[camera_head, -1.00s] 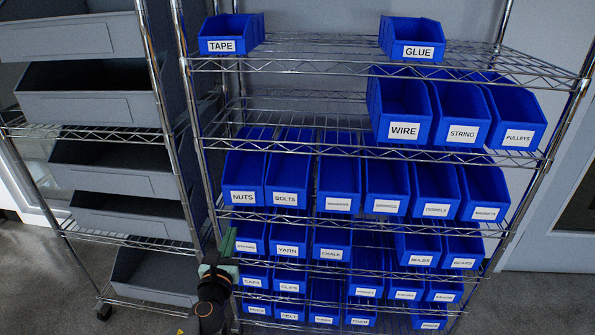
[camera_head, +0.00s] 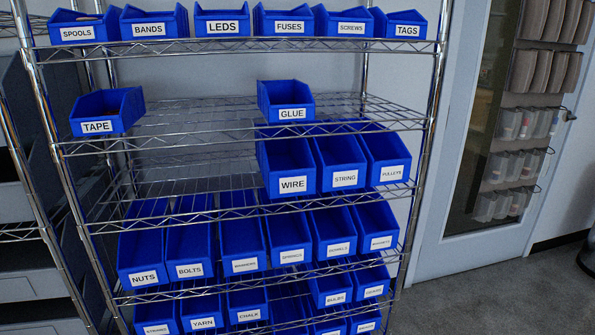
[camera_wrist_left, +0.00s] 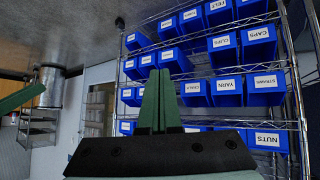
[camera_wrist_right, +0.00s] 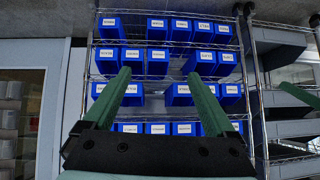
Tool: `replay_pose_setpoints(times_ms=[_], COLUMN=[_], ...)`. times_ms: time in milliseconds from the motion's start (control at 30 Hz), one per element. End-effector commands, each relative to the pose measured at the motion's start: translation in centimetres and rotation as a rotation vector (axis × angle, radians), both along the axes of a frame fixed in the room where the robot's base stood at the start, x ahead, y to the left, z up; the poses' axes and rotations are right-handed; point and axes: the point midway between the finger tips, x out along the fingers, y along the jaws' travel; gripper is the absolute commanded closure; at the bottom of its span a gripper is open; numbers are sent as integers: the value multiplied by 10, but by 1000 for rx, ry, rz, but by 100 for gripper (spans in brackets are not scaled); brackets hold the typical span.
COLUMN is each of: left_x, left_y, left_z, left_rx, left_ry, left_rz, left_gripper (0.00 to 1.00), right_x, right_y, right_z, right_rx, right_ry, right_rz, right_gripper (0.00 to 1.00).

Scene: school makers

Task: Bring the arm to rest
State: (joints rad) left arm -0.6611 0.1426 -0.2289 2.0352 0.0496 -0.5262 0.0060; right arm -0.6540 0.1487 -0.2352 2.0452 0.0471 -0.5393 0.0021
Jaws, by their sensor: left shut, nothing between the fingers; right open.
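My left gripper (camera_wrist_left: 157,100) shows in the left wrist view with its two green fingers shut together and nothing between them. My right gripper (camera_wrist_right: 160,95) shows in the right wrist view with its green fingers spread wide and empty. Both point toward the wire shelf of blue bins, and neither is seen touching a bin. The wrist pictures look turned over relative to the head view. Neither gripper shows in the head view.
A wire shelf (camera_head: 200,47) holds labelled blue bins, among them TAPE (camera_head: 107,110), GLUE (camera_head: 287,100) and WIRE (camera_head: 287,165). Grey bins (camera_head: 40,286) stand on a rack at the left. A door (camera_head: 470,248) is at the right, with open floor (camera_head: 480,300) before it.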

Motion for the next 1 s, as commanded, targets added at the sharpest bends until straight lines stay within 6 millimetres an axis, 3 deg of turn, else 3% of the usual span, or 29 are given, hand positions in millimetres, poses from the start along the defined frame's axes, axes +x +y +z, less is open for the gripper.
replay_pose_setpoints(times_ms=[33,100,400,1000], left_x=[-1,-3,-10,-12], left_y=[2,6,20,24], left_z=[27,42,97,105], left_rx=[4,9,26,30], left_ry=[2,2,0,-1], left_rz=[5,12,41,50], left_gripper=[100,100,100,100], right_x=[-1,-1,-13,-15], right_y=[-3,-8,-23,-26], right_z=[29,46,95,101], right_rx=[-3,-8,-24,-23], right_ry=[-3,-9,3,3], right_rz=[-6,-15,-52,-64], right_gripper=[9,9,9,9])
